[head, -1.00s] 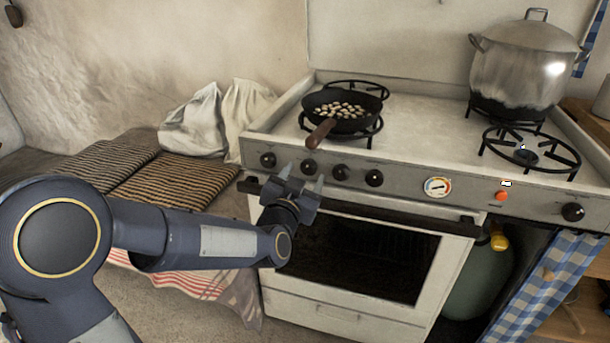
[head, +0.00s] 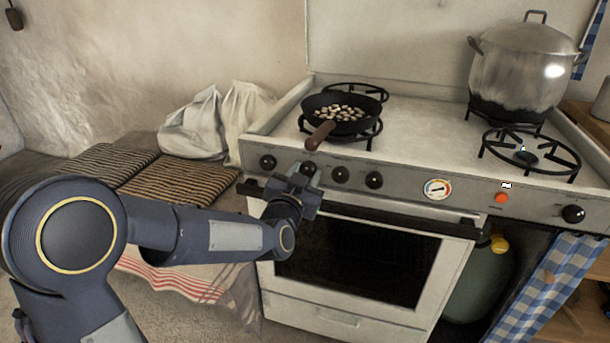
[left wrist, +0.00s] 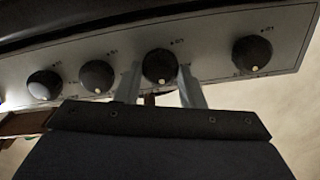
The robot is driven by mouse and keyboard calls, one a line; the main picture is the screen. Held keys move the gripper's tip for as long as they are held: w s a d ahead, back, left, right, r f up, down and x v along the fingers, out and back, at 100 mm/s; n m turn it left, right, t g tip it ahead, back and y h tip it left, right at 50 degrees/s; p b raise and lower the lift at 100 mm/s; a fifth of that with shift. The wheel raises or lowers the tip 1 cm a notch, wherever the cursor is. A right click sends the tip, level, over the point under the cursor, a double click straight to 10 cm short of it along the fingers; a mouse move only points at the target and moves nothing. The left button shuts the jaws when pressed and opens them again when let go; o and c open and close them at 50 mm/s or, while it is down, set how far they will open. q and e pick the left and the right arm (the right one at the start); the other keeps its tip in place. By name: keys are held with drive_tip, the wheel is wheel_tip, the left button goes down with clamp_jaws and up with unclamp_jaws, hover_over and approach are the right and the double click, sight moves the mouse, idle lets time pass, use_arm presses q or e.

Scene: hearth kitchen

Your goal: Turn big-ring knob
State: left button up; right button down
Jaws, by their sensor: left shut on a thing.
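A row of black knobs sits on the stove's front panel. My left gripper (head: 304,175) is at the second knob from the left (head: 309,167) and partly hides it in the head view. In the left wrist view, my left gripper's (left wrist: 158,75) two fingers stand on either side of this knob (left wrist: 159,66), shut on it. A pale dot shows at the knob's lower edge there. Other knobs are the leftmost one (head: 268,162), a third (head: 340,174) and a fourth (head: 374,180). I cannot read which knob serves the big ring. My right gripper is out of view.
A frying pan (head: 325,112) stands on the left burners, its handle sticking out above the gripped knob. The oven handle bar (head: 400,216) runs below the panel. Another knob (head: 573,214) is far right.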

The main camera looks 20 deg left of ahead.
use_arm(q)
drive_tip(key=n+b, duration=0.2)
drive_tip(key=n, duration=0.1)
drive_tip(key=shift+a+f+b, duration=0.1)
drive_tip(key=shift+f+b, duration=0.1)
drive_tip(key=shift+b, duration=0.2)
drive_tip(key=n+b, duration=0.2)
drive_tip(key=n, duration=0.2)
drive_tip(key=shift+b, duration=0.3)
drive_tip(key=n+b, duration=0.2)
drive_tip(key=n, duration=0.2)
drive_tip(key=shift+b, duration=0.35)
drive_tip(key=shift+a+r+n+b, duration=0.1)
drive_tip(key=shift+n+b, duration=0.55)
drive_tip(key=shift+n, duration=0.65)
drive_tip(key=o, duration=1)
